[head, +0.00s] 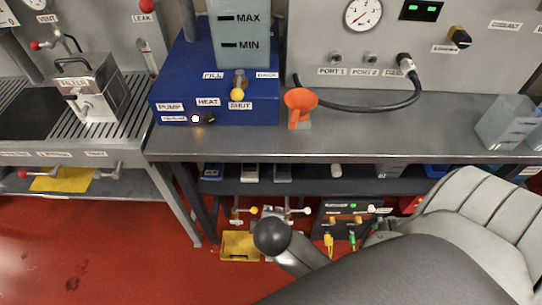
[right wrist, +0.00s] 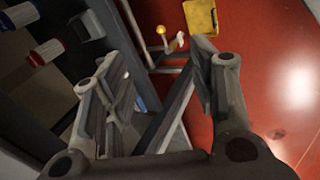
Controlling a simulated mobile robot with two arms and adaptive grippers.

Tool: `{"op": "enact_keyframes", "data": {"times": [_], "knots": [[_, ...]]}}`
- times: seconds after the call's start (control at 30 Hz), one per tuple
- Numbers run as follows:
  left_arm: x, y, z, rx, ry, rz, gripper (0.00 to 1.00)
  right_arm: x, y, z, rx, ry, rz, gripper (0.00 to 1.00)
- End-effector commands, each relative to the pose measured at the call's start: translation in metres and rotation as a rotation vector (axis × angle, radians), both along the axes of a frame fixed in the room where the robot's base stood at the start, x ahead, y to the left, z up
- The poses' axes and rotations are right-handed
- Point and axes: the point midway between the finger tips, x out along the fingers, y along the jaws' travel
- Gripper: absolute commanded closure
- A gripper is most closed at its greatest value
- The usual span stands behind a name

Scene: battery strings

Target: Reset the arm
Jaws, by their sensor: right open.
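My right gripper (right wrist: 165,75) fills the middle of the right wrist view. Its two fingers stand wide apart with nothing between them. Behind them are dark frame bars and the red floor (right wrist: 295,60). In the head view, a dark grey part of my arm reaches in from the bottom right and ends in a round dark joint in front of the bench's lower shelf. The fingers cannot be made out there. My left gripper does not show in either view.
A filter (head: 92,85) stands left. Open red floor lies front left.

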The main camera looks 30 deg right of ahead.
Motion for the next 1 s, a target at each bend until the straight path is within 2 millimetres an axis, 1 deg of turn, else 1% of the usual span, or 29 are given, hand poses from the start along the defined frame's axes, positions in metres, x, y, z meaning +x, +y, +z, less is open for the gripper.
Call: {"op": "enact_keyframes", "data": {"times": [0.3, 0.37, 0.43, 0.47, 0.57, 0.6, 0.73, 0.8, 0.87, 0.9, 0.97, 1.0], "knots": [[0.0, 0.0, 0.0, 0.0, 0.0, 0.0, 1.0, 0.0, 0.0, -0.002, -0.001, 0.002, 0.001, 0.47], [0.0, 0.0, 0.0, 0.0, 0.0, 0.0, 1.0, 0.0, 0.001, -0.009, 0.003, 0.006, 0.002, 0.47], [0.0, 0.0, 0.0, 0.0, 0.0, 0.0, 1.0, 0.0, 0.003, -0.026, 0.013, 0.017, 0.001, 0.47], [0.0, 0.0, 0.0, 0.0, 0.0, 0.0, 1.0, 0.0, 0.003, -0.036, 0.02, 0.024, -0.001, 0.47], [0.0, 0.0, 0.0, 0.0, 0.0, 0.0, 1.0, -0.005, 0.006, -0.078, 0.054, 0.05, -0.012, 0.47], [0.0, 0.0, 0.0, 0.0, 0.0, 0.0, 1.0, -0.008, 0.008, -0.097, 0.072, 0.061, -0.02, 0.47], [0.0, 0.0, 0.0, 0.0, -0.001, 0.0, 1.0, -0.027, 0.01, -0.158, 0.135, 0.098, -0.059, 0.47], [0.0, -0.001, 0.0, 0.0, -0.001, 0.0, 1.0, -0.041, 0.009, -0.189, 0.17, 0.119, -0.089, 0.47], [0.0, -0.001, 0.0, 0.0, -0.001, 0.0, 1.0, -0.055, 0.008, -0.214, 0.199, 0.135, -0.118, 0.47], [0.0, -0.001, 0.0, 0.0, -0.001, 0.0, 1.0, -0.066, 0.007, -0.23, 0.219, 0.147, -0.141, 0.47], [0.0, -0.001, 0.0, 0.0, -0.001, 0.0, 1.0, -0.084, 0.004, -0.253, 0.248, 0.164, -0.178, 0.47], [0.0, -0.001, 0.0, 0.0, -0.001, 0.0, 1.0, -0.096, 0.002, -0.268, 0.266, 0.174, -0.204, 0.47]]}}
